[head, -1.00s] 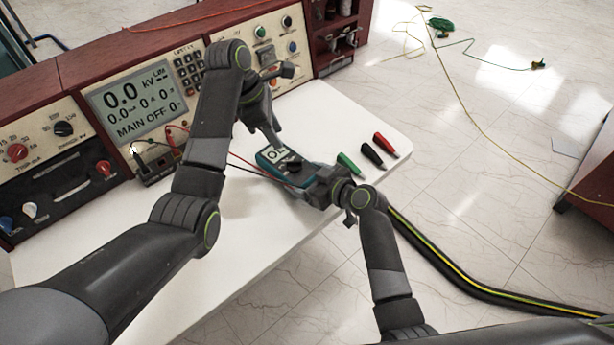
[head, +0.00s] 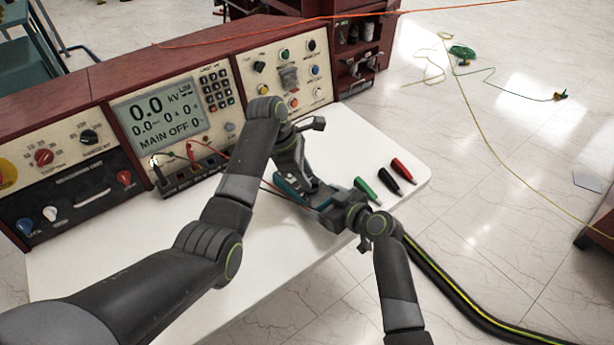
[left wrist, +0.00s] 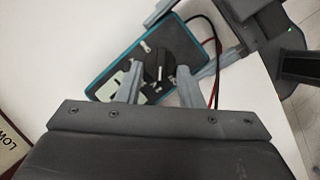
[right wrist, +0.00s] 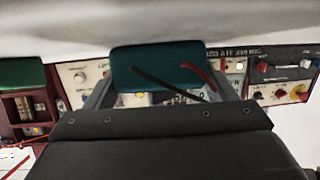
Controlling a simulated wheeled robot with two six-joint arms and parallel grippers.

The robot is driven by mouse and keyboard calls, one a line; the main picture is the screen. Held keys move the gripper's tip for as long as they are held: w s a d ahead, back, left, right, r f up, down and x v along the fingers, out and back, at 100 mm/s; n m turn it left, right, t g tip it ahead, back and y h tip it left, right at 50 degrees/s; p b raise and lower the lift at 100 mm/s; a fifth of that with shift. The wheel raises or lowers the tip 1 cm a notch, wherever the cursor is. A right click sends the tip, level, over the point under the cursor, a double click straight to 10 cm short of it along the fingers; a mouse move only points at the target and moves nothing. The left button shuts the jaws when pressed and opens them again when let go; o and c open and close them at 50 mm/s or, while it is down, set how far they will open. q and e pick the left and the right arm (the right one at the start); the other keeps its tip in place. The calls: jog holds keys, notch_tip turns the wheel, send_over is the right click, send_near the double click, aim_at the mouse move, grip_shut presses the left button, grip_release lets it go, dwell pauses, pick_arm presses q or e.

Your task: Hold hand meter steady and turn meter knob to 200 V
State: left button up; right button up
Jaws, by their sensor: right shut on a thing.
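The hand meter is a dark unit with a teal edge. In the head view only a strip of the meter (head: 289,190) shows between my grippers; the left wrist view shows its face (left wrist: 182,42) with a round black knob (left wrist: 159,66). My right gripper (head: 322,198) is shut on the meter, and the right wrist view shows its teal end (right wrist: 165,68) between the fingers. My left gripper (left wrist: 158,84) is above the face, fingers apart on either side of the knob. Whether they touch it, and the knob's setting, I cannot tell.
Green, black and red clips (head: 389,181) lie right of the meter on the white table (head: 190,250). The control console (head: 160,118) stands behind, its display lit. Red and black leads (left wrist: 213,60) run beside the meter. The table's front left is clear.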

pick_arm(q)
jog(key=shift+x, duration=0.75)
grip_shut()
jog(key=shift+w+m, duration=0.1)
jog(key=shift+m, duration=0.2)
jog(key=m+g, duration=0.1)
jog(key=m, duration=0.2)
jog(key=shift+w+m+g, duration=0.15)
jog(key=shift+m+g, duration=0.15)
jog(key=shift+w+d+m+g+y, duration=0.1)
jog(key=shift+m+g+y, duration=0.25)
jog(key=shift+m, duration=0.75)
jog(key=shift+w+d+m+g+y, duration=0.1)
jog(key=shift+m+g+y, duration=0.2)
jog(key=shift+m, duration=0.8)
jog(key=shift+a, duration=0.1)
